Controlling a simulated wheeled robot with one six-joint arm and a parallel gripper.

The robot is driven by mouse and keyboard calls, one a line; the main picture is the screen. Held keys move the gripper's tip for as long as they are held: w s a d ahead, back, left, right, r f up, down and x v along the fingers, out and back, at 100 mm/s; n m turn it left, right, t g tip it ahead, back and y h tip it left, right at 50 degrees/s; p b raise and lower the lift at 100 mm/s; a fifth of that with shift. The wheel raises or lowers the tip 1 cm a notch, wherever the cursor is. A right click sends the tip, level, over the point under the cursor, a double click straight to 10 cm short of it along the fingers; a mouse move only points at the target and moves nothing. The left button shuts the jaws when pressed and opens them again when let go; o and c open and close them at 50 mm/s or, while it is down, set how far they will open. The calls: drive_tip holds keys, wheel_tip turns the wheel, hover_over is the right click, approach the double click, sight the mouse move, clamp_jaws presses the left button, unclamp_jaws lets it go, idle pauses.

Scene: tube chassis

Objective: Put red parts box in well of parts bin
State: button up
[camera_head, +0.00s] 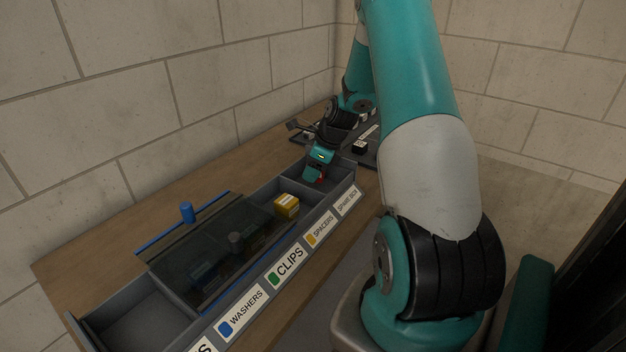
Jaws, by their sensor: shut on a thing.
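I cannot tell whether the box touches the well floor. The bin is a long row of wells with labels along its front, including WASHERS and CLIPS.
A yellow box (287,205) sits in the SPACERS well. The nearest well is empty. A dark tray (368,157) lies beyond the bin. Block walls stand behind the wooden bench (215,187).

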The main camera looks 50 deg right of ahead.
drive_tip(key=shift+f, duration=1.9)
drive_tip(key=shift+f, duration=0.2)
drive_tip(key=o, duration=1)
drive_tip(key=shift+c, duration=0.2)
